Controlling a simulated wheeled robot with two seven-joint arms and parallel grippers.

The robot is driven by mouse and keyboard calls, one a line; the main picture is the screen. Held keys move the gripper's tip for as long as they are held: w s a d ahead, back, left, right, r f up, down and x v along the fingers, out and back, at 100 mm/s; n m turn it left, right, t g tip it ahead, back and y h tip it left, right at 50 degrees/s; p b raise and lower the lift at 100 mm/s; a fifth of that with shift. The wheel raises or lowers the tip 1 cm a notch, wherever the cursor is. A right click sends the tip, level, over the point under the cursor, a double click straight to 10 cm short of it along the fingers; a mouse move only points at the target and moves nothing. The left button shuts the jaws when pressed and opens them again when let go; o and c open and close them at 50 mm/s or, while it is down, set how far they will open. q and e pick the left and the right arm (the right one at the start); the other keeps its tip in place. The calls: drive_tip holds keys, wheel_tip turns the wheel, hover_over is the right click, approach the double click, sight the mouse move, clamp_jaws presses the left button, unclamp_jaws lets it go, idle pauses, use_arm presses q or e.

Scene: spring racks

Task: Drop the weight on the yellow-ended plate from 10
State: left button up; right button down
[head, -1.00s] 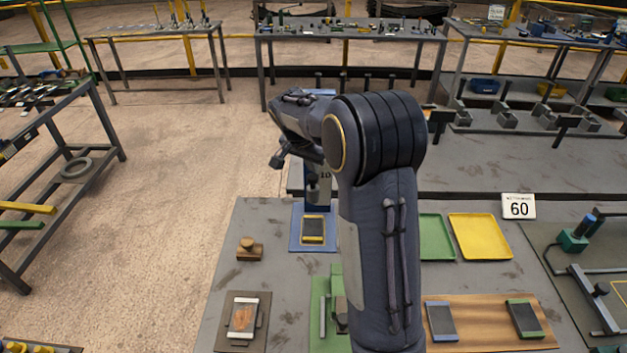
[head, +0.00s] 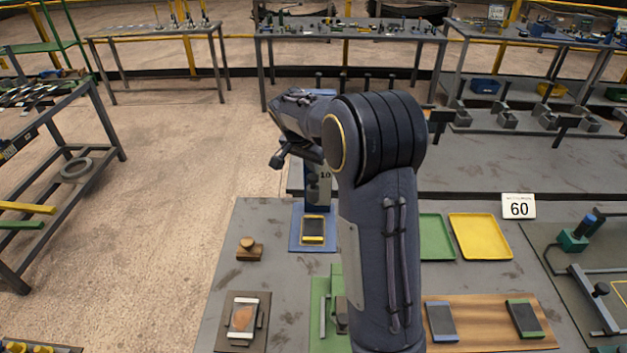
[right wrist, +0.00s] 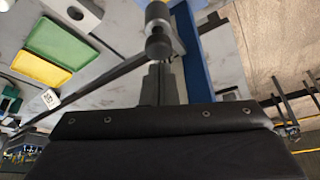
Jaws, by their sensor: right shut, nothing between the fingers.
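The yellow-ended plate (head: 312,229) lies on the blue base of a drop stand (head: 318,196) marked 10. It has a dark face with yellow at its ends. A grey cylindrical weight (head: 313,181) shows in front of the stand's column, partly hidden by my arm. In the right wrist view a grey cylinder (right wrist: 158,14), which looks like the weight, is just beyond the fingertips beside the blue column (right wrist: 192,58). My right gripper (head: 278,160) is raised near the top of the stand, shut and empty; its narrow fingers (right wrist: 160,84) are together. My left gripper is out of view.
My raised right arm hides part of the bench. A green tray (head: 437,237), a yellow tray (head: 480,238) and a card marked 60 (head: 518,207) are to its right. A small brass-coloured piece (head: 249,248) and a clamped plate (head: 243,318) are at left.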

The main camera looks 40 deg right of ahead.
sight(313, 184)
drive_tip(key=shift+f+b, duration=1.15)
drive_tip(key=shift+f, duration=0.2)
drive_tip(key=shift+r, duration=0.2)
